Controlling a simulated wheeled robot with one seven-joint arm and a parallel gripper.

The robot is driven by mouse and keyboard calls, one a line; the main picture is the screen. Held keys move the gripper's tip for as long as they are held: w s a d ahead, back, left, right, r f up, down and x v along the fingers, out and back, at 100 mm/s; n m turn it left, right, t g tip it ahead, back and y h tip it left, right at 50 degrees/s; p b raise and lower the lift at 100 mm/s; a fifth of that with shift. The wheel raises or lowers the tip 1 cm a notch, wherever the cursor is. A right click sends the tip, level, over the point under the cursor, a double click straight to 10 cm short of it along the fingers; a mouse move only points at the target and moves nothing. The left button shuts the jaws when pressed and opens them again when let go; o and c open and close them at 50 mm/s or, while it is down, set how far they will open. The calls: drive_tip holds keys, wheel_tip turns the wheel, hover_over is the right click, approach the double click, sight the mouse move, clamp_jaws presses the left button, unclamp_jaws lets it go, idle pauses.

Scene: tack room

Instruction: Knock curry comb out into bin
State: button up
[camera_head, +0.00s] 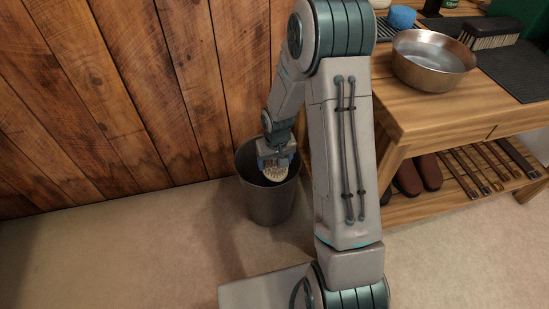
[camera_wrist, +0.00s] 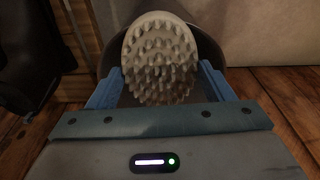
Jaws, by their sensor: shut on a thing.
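The curry comb (camera_wrist: 160,62) is a pale oval with rows of blunt teeth. In the wrist view it sits between the two blue fingers of my gripper (camera_wrist: 160,88), which is shut on it, teeth toward the camera. In the head view the comb (camera_head: 275,174) hangs below my gripper (camera_head: 276,163) at the mouth of the bin. The bin (camera_head: 268,205) is a dark grey round pail standing on the floor. My gripper is over its opening, and the inside of the bin is mostly hidden.
A wooden plank wall (camera_head: 120,90) stands behind the bin. At right is a wooden bench (camera_head: 420,120) with a metal bowl (camera_head: 432,62), a brush (camera_head: 490,38) and a dark mat (camera_head: 518,75). Brown boots (camera_head: 430,172) stand on its lower shelf. The floor at left is clear.

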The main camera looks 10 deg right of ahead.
drive_tip(key=shift+f+b, duration=0.35)
drive_tip(key=shift+f, duration=0.6)
drive_tip(key=shift+r, duration=0.1)
drive_tip(key=shift+c, duration=0.4)
wheel_tip(320, 180, down, 6)
drive_tip(key=b, duration=0.4)
drive_tip(key=shift+r, duration=0.5)
drive_tip(key=shift+c, duration=0.5)
wheel_tip(320, 180, up, 5)
drive_tip(key=p, duration=0.4)
drive_tip(key=shift+r, duration=0.15)
